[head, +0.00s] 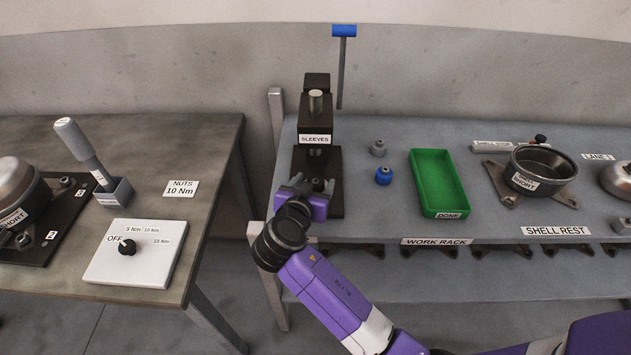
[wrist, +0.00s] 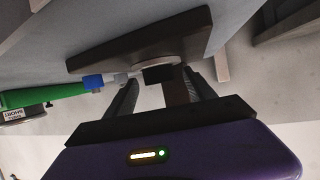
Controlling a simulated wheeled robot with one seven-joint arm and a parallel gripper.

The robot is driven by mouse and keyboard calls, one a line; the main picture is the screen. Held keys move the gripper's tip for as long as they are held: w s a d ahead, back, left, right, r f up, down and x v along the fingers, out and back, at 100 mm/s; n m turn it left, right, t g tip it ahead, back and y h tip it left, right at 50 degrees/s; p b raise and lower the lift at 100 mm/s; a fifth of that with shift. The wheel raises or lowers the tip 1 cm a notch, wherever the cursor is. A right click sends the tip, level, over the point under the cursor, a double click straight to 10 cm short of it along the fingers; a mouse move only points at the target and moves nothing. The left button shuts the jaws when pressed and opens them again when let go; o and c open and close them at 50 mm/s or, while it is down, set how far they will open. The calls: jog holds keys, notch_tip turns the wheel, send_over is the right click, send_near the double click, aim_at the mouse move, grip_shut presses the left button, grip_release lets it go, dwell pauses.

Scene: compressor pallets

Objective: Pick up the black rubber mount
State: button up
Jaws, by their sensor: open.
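My gripper (head: 313,185) is at the front of the sleeve press on the grey bench, its two fingers pointing at the press. In the wrist view my gripper (wrist: 160,82) is open, with a finger on each side of a small black piece (wrist: 158,74). This looks like the black rubber mount, in front of a pale round seat on the press's dark base. I cannot tell whether the fingers touch it. In the head view my gripper and the press hide it.
The press (head: 317,110) labelled SLEEVES has a blue-handled lever (head: 344,31). To its right stand a grey bushing (head: 378,148), a blue one (head: 383,176) and an empty green tray (head: 463,188) labelled DONE. A shell (head: 541,168) sits farther right. A gap separates the left table (head: 200,130).

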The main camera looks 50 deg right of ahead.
grip_shut()
dwell(0.3)
